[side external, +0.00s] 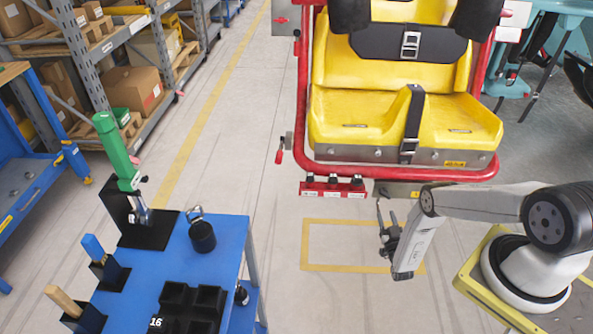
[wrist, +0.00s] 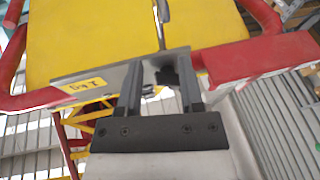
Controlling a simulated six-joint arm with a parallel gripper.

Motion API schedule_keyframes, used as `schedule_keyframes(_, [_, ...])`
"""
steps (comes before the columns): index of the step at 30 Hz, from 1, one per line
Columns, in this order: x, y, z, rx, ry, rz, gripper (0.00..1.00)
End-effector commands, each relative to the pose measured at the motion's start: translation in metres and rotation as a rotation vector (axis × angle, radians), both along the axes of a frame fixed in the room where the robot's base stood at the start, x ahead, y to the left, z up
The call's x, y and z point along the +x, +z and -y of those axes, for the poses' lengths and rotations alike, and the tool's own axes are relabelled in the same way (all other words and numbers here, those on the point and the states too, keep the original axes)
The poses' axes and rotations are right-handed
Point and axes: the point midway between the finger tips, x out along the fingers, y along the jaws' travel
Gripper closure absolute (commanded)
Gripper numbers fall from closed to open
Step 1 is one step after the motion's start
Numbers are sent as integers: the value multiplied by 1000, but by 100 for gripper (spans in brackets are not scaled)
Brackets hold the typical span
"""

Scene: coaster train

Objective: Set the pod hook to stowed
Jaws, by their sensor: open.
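The yellow pod seat (side external: 400,115) hangs in a red tube frame (side external: 302,95). Its front underside also shows in the wrist view as a yellow panel (wrist: 105,38) above a grey metal edge (wrist: 90,75) with a yellow label. My gripper (side external: 386,235) is below the seat's front edge, open. In the wrist view its two fingers stand apart, with a dark knob-like part (wrist: 168,77) seen between them; I cannot tell whether they touch it. I cannot tell for certain which part is the pod hook or its position.
A red strip (side external: 333,188) with several dark knobs sits under the seat, left of my gripper. A red-handled lever (side external: 280,155) is on the frame's left side. A blue table (side external: 222,262) holds a green-handled tool (side external: 116,150) and a black weight (side external: 202,236). The floor between is clear.

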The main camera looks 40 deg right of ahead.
Motion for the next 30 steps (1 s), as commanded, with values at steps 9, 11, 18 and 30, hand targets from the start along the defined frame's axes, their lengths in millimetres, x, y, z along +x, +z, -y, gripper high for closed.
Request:
schedule_keyframes(9, [-2,-1,-1,1,0,-1,50])
schedule_keyframes(11, [-1,0,-1,1,0,-2,50])
schedule_keyframes(18, [1,2,0,30,-2,-44,50])
schedule_keyframes(30, [-1,14,-2,136,-13,-200,50])
